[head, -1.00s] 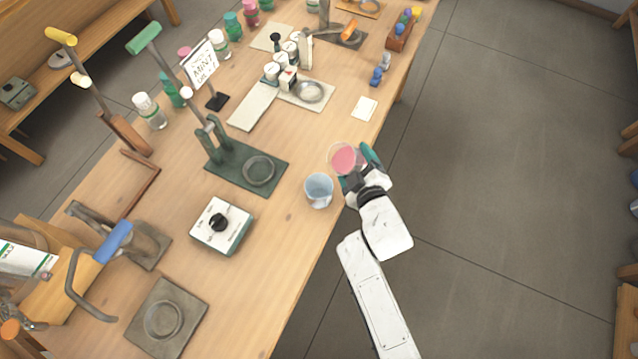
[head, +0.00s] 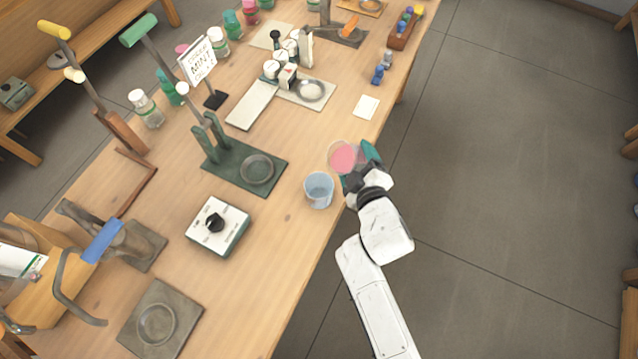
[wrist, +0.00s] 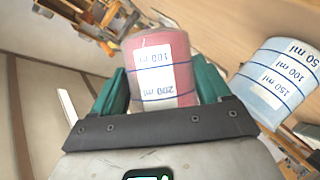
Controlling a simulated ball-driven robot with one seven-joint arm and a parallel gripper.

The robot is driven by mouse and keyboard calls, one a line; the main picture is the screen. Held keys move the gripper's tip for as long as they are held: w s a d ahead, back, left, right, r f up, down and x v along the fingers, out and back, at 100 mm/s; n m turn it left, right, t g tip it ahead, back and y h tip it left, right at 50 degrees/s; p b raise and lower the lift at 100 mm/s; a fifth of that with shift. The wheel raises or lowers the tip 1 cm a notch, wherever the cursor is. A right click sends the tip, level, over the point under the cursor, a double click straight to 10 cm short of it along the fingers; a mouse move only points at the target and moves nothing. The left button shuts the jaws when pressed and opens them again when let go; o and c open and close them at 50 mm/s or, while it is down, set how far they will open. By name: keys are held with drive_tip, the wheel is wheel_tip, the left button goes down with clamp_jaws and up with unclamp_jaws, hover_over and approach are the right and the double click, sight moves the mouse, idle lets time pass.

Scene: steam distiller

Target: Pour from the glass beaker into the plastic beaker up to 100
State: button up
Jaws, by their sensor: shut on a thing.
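The glass beaker, a clear cup with pink liquid (head: 343,157), is held in my gripper (head: 355,163) at the table's right edge. In the wrist view the glass beaker (wrist: 160,62) sits between the two teal fingers, with 100 ml and 200 ml on its label. The plastic beaker (head: 319,190) is pale blue and stands upright on the table, just below and left of the glass beaker in the head view. It also shows at the right of the wrist view (wrist: 276,84), with 50, 100 and 150 ml marks. I see no pink in the plastic beaker.
A dark green press stand (head: 230,165) and a white box with a black knob (head: 217,226) are left of the plastic beaker. A white card (head: 366,107) lies above on the table (head: 285,255). Open floor (head: 500,190) is to the right.

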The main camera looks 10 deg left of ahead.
drive_tip(key=shift+f+n+t+b, duration=0.3)
drive_tip(key=shift+n+t+b, duration=0.15)
drive_tip(key=shift+b, duration=1.5)
drive_tip(key=shift+r+n+t+h+b, duration=0.4)
drive_tip(key=shift+r+n+t+b, duration=0.45)
drive_tip(key=shift+b, duration=1.4)
drive_tip(key=shift+r, duration=0.1)
drive_tip(key=shift+r+g+p, duration=0.15)
drive_tip(key=shift+g+p, duration=0.25)
drive_tip(key=shift+p, duration=0.75)
drive_tip(key=p, duration=0.1)
drive_tip(key=m+g+p, duration=0.1)
drive_tip(key=p, duration=0.1)
drive_tip(key=shift+w+d+f+m+y, duration=0.1)
drive_tip(key=shift+f+m+y, duration=0.2)
drive_tip(key=shift+f, duration=0.1)
drive_tip(key=p, duration=0.3)
drive_tip(key=shift+m, duration=0.4)
drive_tip(key=shift+f+g, duration=0.4)
drive_tip(key=shift+f, duration=0.05)
drive_tip(key=shift+r+p, duration=0.15)
drive_tip(key=shift+p, duration=0.35)
drive_tip(key=shift+r+p, duration=0.15)
drive_tip(key=shift+p, duration=0.2)
